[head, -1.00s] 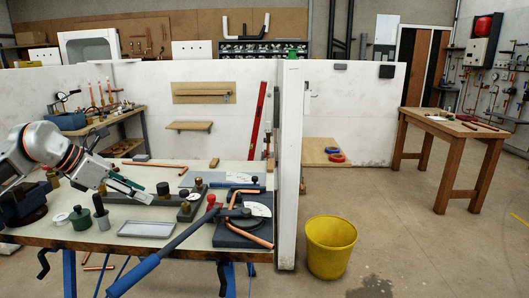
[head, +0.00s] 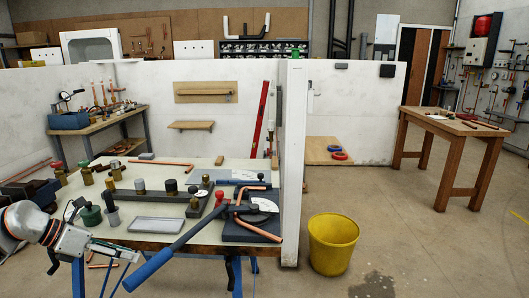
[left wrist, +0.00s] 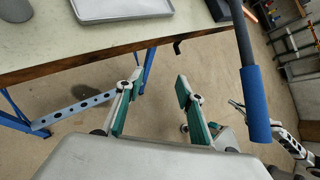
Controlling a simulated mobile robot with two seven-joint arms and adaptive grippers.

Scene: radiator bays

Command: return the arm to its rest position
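My left gripper (head: 132,256) is at the lower left of the head view, in front of the workbench's front edge and below its top. In the left wrist view its two fingers (left wrist: 158,90) stand apart with bare floor between them, so it is open and empty. The workbench (head: 125,238) shows its edge at the top of the left wrist view (left wrist: 95,58). What seems to be part of my right arm and gripper shows small at the right of the left wrist view, too small to read its fingers. It is not in the head view.
A pipe bender (head: 250,228) lies on the bench; its blue-gripped handle (head: 150,272) sticks out past the front edge, close to my left gripper. The handle also shows in the left wrist view (left wrist: 255,100). A grey tray (head: 158,225) lies near the edge. A yellow bucket (head: 332,245) stands on the floor.

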